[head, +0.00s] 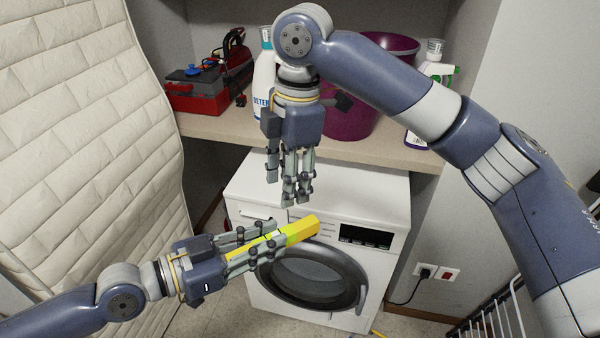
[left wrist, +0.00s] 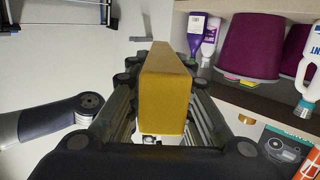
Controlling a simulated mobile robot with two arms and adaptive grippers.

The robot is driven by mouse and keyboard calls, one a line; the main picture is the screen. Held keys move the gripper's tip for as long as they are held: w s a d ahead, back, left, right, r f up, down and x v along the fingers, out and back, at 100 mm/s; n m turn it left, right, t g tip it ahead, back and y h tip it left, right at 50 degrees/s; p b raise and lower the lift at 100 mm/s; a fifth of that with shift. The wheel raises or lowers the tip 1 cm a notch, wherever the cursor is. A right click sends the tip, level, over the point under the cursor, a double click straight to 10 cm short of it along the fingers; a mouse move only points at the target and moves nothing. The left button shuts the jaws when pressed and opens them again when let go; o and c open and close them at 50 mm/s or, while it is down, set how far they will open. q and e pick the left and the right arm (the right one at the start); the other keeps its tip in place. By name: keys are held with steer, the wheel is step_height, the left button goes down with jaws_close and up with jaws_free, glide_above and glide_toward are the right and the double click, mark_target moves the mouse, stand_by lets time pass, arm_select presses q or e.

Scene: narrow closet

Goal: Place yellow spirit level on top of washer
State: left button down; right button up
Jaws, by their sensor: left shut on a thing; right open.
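The yellow spirit level (head: 302,230) is held in my left gripper (head: 252,246), in front of the washer's upper front in the head view. In the left wrist view, the level (left wrist: 163,95) fills the space between the fingers of my left gripper, which is shut on it. The white washer (head: 350,195) stands under a shelf, and the visible part of its top is bare. My right gripper (head: 288,190) is open and empty, pointing down in front of the washer top and hiding part of it.
A shelf (head: 225,128) above the washer holds a red toolbox (head: 198,92), a detergent bottle (head: 263,85), a purple bucket (head: 350,115) and another bottle (head: 436,70). A quilted mattress (head: 90,120) leans at left. A wire rack (head: 500,315) stands at lower right.

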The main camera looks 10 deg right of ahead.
mark_target(300, 224)
steer(key=shift+n+h, duration=0.6)
steer(key=f, duration=0.3)
steer(key=s+d+f, duration=0.1)
steer(key=f, duration=0.2)
steer(key=s+d+f, duration=0.1)
steer(key=f, duration=0.2)
steer(key=shift+f, duration=0.3)
steer(key=shift+a, duration=0.1)
steer(key=shift+c, duration=0.3)
jaws_close()
arm_select(q)
steer(key=c, duration=1.4)
jaws_free()
steer(key=shift+o, duration=0.2)
steer(key=shift+a, duration=0.1)
